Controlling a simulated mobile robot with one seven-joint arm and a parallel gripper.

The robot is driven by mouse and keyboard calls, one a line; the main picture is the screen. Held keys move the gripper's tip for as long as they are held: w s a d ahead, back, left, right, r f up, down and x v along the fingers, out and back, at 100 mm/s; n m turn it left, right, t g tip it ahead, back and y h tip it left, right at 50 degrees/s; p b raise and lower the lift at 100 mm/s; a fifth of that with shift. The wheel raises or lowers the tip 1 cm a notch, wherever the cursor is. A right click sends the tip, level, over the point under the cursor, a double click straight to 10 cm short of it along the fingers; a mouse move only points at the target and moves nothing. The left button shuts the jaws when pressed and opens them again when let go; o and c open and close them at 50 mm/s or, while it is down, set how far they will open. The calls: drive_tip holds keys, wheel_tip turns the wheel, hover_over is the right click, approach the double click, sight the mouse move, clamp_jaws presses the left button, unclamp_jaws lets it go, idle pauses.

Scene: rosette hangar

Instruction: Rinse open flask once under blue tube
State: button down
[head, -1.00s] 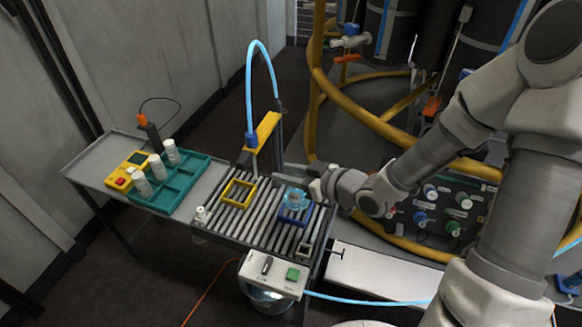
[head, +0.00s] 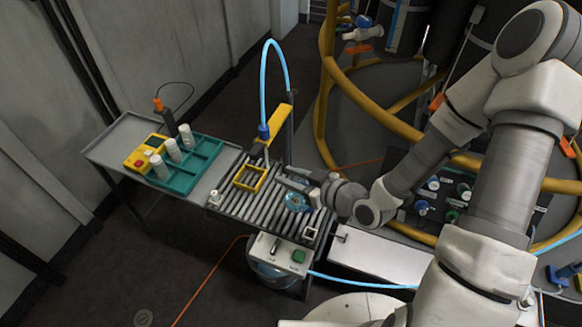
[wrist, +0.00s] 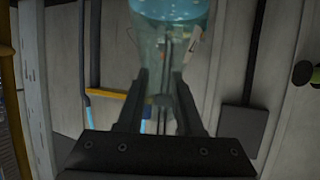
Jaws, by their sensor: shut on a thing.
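My gripper (head: 290,184) is above the right part of the slatted rack (head: 232,208). It is shut on the flask, a clear vessel with a bluish tint (head: 297,202). In the wrist view the flask (wrist: 170,32) fills the top middle, with its narrower part between the two fingers (wrist: 160,95). The light-blue tube (head: 264,75) arches up and ends in a dark blue fitting (head: 264,132) by the yellow arm (head: 280,122), left of and behind my gripper. Whether the flask touches the rack is unclear.
A yellow square frame (head: 240,184) lies on the rack, left of the flask. Further left are a teal tray (head: 207,150) with white bottles and a yellow meter (head: 136,160). A control box with a green button (head: 270,250) is in front, above a bucket (head: 275,274).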

drive_tip(key=shift+s+a+r+p, duration=0.2)
drive_tip(key=shift+s+p, duration=0.3)
drive_tip(key=shift+p, duration=0.8)
drive_tip(key=shift+s+p, duration=0.1)
drive_tip(key=shift+p, duration=0.2)
drive_tip(key=shift+s+f+p, duration=0.2)
drive_tip(key=shift+s+p, duration=0.1)
drive_tip(key=shift+p, duration=0.25)
